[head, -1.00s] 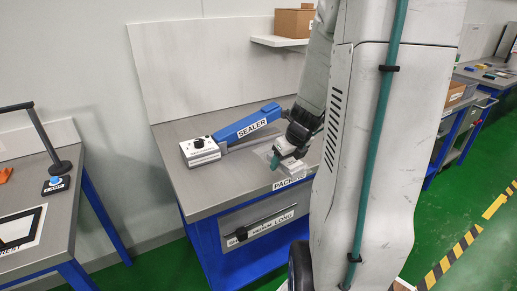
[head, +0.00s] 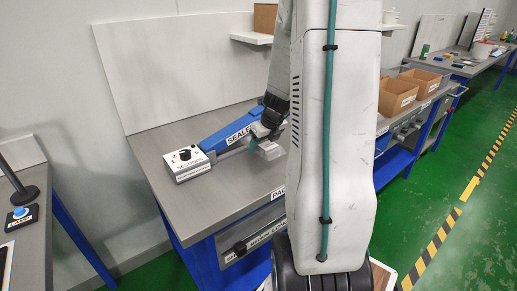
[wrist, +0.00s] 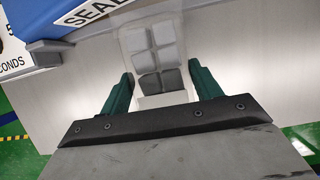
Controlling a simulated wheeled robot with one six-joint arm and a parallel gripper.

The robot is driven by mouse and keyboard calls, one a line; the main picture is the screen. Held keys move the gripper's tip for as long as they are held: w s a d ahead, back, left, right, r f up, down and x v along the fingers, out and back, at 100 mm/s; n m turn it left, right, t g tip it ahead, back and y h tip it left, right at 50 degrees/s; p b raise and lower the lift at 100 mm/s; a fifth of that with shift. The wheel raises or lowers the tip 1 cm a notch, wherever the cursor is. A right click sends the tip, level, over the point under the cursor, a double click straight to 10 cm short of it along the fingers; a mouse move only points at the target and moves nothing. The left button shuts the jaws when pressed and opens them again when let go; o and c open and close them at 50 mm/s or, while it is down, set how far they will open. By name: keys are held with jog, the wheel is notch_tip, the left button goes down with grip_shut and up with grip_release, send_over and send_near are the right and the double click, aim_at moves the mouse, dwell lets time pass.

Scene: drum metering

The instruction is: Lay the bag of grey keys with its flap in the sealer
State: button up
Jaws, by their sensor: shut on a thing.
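The sealer has a raised blue arm (head: 222,136) and a white control box (head: 187,164) with a dial, on the grey bench. Its blue arm also shows at the top left of the wrist view (wrist: 85,14). My gripper (wrist: 162,90) has its green fingers shut on the bag of grey keys (wrist: 152,45), a clear bag with several grey square keys. In the head view the bag (head: 270,151) is a small pale shape beside the sealer's arm, just under my gripper (head: 257,143).
The grey bench top (head: 225,190) is clear in front of the sealer. A pale shelf (head: 251,38) with a cardboard box (head: 265,18) hangs behind. Cardboard boxes (head: 397,97) stand on a bench to the right. My arm hides part of the bench.

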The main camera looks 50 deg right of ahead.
jog(key=x, duration=0.3)
jog(key=shift+s+f, duration=0.15)
jog(key=shift+f, duration=0.25)
jog(key=shift+f, duration=0.15)
jog(key=o, duration=1.2)
